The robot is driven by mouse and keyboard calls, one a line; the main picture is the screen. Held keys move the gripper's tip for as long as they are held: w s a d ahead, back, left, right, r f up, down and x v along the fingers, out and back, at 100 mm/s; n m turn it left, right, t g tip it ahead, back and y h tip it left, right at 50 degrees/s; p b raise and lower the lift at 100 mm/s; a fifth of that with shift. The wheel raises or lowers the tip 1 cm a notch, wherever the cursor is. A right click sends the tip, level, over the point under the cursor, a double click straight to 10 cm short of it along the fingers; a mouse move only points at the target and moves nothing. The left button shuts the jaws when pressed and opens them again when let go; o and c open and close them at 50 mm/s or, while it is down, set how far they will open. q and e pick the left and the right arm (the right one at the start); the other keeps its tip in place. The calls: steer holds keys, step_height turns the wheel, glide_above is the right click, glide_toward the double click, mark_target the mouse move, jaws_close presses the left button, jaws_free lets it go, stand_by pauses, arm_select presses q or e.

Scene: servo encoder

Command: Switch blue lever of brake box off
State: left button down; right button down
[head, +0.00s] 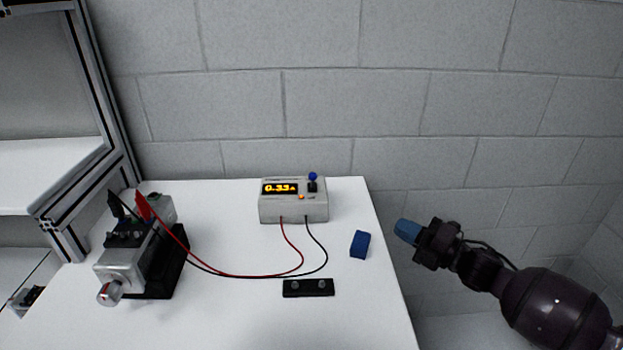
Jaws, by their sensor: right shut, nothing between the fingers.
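The brake box (293,207) is a small grey box at the back of the white table, with a lit orange display on its top face. Its blue-knobbed lever (313,178) stands up at the right of the box top, and an orange light glows beside it. My right gripper (407,231), with blue fingertips, is shut and empty. It is to the right of the table edge in the picture, right of and lower than the box, touching nothing. My left gripper is not in view.
A motor unit (124,264) with clips stands at the left of the white table (230,318). Red and black wires (250,276) run from it to the box. A blue block (360,244) and a black bar (308,288) lie in front. A brick wall (400,100) stands behind.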

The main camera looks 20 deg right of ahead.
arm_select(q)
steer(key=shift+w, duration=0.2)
arm_select(e)
steer(key=n+y, duration=0.1)
steer(key=a+n+y, duration=0.1)
steer(key=n, duration=0.1)
steer(key=shift+s+r+g, duration=0.15)
steer(key=shift+r+g, duration=0.25)
steer(key=shift+a, duration=0.1)
glide_toward(321, 201)
steer(key=w+a+r, duration=0.1)
steer(key=w+a, duration=0.1)
steer(key=w+a+r, duration=0.2)
steer(key=w, duration=0.1)
steer(key=w+a+r, duration=0.2)
steer(key=shift+w+a+r, duration=0.15)
steer(key=shift+w+r, duration=0.05)
steer(key=shift+r, duration=0.05)
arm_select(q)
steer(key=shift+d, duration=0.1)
